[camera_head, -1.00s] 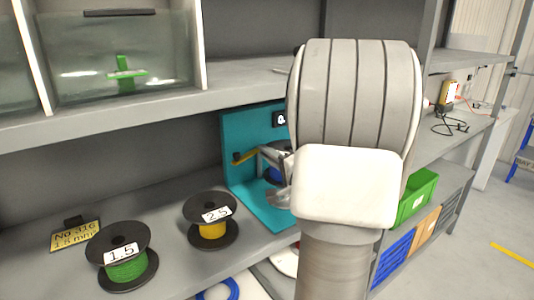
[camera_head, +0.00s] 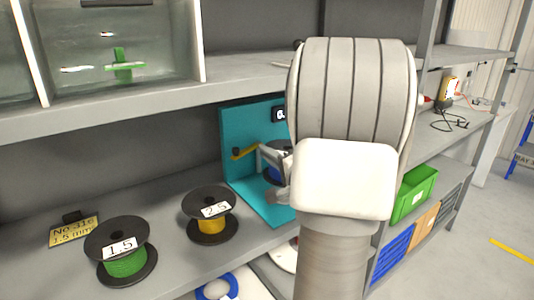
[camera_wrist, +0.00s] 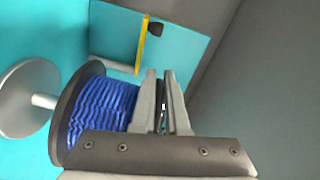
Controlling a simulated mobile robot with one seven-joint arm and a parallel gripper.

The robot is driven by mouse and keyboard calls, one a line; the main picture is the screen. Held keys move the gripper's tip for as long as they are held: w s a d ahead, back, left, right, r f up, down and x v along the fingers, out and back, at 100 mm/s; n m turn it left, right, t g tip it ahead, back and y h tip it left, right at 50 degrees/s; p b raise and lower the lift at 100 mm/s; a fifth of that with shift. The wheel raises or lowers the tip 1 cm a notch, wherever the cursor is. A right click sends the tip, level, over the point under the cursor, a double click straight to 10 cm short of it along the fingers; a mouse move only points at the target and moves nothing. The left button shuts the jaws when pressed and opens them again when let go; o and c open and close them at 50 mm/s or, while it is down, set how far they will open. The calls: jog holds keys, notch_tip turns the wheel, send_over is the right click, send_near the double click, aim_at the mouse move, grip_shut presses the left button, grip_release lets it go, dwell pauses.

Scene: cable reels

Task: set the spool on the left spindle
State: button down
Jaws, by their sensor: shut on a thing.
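A blue-wound spool (camera_wrist: 100,108) with dark flanges is at the left of the wrist view; a little of its blue shows in the head view (camera_head: 272,176). My gripper (camera_wrist: 163,78) is shut on the spool at its right side. A silver spindle (camera_wrist: 42,100) with a round disc stands left of the spool, its rod pointing at the near flange. Whether the rod enters the spool's hole is hidden. A teal stand (camera_head: 238,134) backs them. A yellow bar (camera_head: 244,152) with a black knob is at its left. My arm hides the stand's right part.
On the shelf left of the stand are a yellow spool (camera_head: 211,224) marked 2.5, a green spool (camera_head: 126,264) marked 1.5 and a yellow sign (camera_head: 74,232). A green crate (camera_head: 412,196) is at right.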

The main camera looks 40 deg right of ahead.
aim_at(268, 178)
dwell(0.4)
jog(key=shift+f+b, duration=0.95)
jog(key=shift+f, duration=0.35)
jog(key=shift+f, duration=0.15)
jog(key=shift+f+b, duration=0.85)
jog(key=shift+f, duration=0.35)
jog(key=shift+c, duration=1.2)
grip_release()
jog(key=shift+f, duration=0.1)
jog(key=shift+s+d, duration=0.1)
